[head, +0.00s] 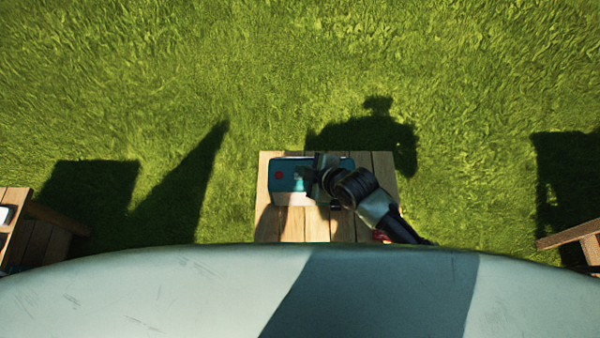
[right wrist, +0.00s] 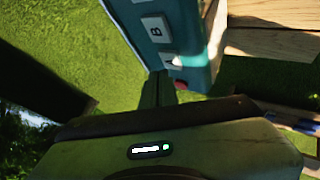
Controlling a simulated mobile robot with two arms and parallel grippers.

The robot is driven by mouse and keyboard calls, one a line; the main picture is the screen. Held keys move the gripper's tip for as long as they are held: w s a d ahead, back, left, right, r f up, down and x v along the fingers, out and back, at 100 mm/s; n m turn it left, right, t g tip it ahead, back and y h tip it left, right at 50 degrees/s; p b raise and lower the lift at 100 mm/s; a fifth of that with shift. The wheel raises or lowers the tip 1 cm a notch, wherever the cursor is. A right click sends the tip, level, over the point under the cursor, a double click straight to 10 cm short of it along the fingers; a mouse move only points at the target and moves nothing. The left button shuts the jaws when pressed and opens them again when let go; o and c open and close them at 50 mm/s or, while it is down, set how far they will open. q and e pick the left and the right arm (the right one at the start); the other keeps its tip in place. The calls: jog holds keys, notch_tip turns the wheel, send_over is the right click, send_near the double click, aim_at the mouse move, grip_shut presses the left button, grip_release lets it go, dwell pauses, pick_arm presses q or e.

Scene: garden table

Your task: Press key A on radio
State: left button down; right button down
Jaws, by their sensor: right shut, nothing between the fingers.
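The teal radio (head: 288,183) lies on a small wooden table in the head view, with a round red spot on its left part. My right gripper (head: 314,178) is over its right part and covers some of it. In the right wrist view the radio (right wrist: 188,22) shows a white key B (right wrist: 154,30) and, below it, key A (right wrist: 170,61), partly hidden. My right gripper's fingers (right wrist: 159,76) are shut and empty, with their tips right at key A's lower edge. I cannot tell whether they touch it. My left gripper is not in view.
The small wooden table (head: 384,172) has bare planks in front of and beside the radio. Grass surrounds it. Other wooden furniture stands at the left edge (head: 42,243) and the right edge (head: 572,236).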

jog(key=shift+f, duration=0.3)
jog(key=shift+f, duration=0.4)
dwell(0.5)
jog(key=shift+r, duration=0.1)
jog(key=shift+r+p, duration=0.65)
jog(key=shift+r, duration=0.05)
notch_tip(320, 180, up, 5)
jog(key=p, duration=0.5)
jog(key=shift+r, duration=0.15)
dwell(0.4)
